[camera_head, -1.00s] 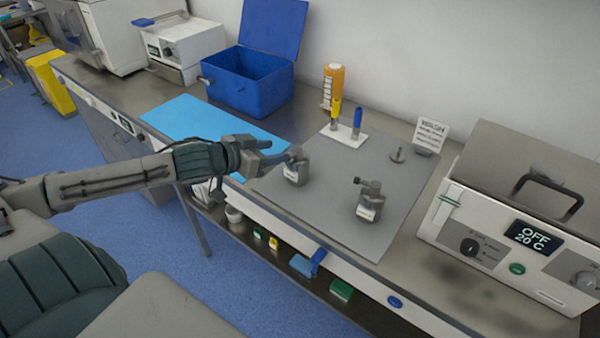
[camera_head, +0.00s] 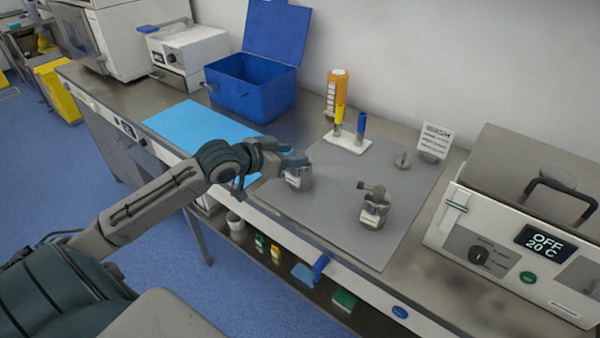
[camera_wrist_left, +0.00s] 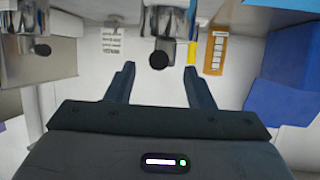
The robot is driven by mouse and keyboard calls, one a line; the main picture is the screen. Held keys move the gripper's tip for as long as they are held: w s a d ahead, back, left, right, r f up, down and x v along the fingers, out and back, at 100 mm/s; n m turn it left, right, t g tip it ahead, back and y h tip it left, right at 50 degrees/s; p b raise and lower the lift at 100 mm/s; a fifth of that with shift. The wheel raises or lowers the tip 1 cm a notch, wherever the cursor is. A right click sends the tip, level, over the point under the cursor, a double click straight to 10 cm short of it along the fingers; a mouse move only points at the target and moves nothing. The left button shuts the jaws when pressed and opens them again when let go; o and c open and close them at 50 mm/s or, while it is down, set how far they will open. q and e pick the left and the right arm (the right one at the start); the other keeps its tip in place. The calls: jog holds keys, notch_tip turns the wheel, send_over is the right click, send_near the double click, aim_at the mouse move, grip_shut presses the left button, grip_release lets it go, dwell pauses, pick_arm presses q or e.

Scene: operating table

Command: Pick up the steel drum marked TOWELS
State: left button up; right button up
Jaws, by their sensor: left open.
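Two small steel drums with white labels stand upright on the grey mat (camera_head: 335,222). The left drum (camera_head: 300,181) is close to the mat's left edge; the right drum (camera_head: 372,218) stands nearer the front right. The lettering is too small to read, so I cannot tell which is marked TOWELS. My left gripper (camera_head: 296,160) is open at the left drum's top and partly hides it. In the left wrist view, which looks upside down, a drum with a dark knob (camera_wrist_left: 159,60) shows between the open fingertips. Whether they touch it I cannot tell. My right gripper is not in view.
A white holder (camera_head: 347,143) with yellow and blue handles and an orange bottle (camera_head: 336,90) stand behind. A WASH sign (camera_head: 436,140) is at the back right. An OFF 20 C machine (camera_head: 500,230) bounds the right; an open blue box (camera_head: 250,90) stands back left.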

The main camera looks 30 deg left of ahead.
aim_at(298, 153)
pick_arm(q)
jog(key=x, duration=0.3)
jog(key=shift+a+f+p, duration=0.1)
jog(key=shift+a+p, duration=0.2)
jog(key=shift+p, duration=0.05)
jog(key=shift+w+d+f, duration=0.2)
jog(key=shift+w+f, duration=0.1)
jog(key=shift+w, duration=0.15)
jog(key=shift+c, duration=0.5)
grip_shut()
